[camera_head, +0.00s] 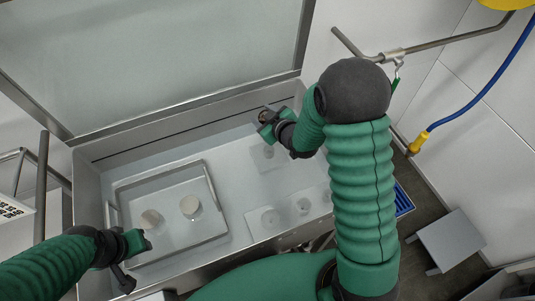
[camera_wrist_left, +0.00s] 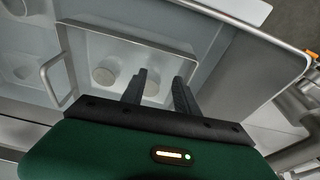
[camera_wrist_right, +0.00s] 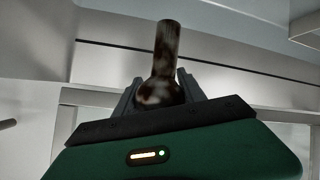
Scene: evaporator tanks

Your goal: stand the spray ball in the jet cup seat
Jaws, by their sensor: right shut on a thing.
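My right gripper (camera_head: 268,124) is shut on the spray ball (camera_wrist_right: 166,50), a dark brown, mottled piece with a rounded lower part between the fingers and a stem pointing up in the right wrist view. In the head view the spray ball (camera_head: 264,116) is small and partly hidden by the gripper, above the far right part of the tank. Below it is a pale plate (camera_head: 268,158) with a small fitting. A second pale plate (camera_head: 286,212) bears several round cups; I cannot tell which is the jet cup seat. My left gripper (camera_wrist_left: 160,78) is open and empty, near the tray.
A clear-walled tray (camera_head: 208,167) with a handle holds two pale round pieces (camera_head: 190,205) in the left of the tank (camera_head: 90,190). The raised lid (camera_head: 160,60) stands behind. A blue hose (camera_head: 485,95) hangs on the right wall, above a grey stool (camera_head: 447,238).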

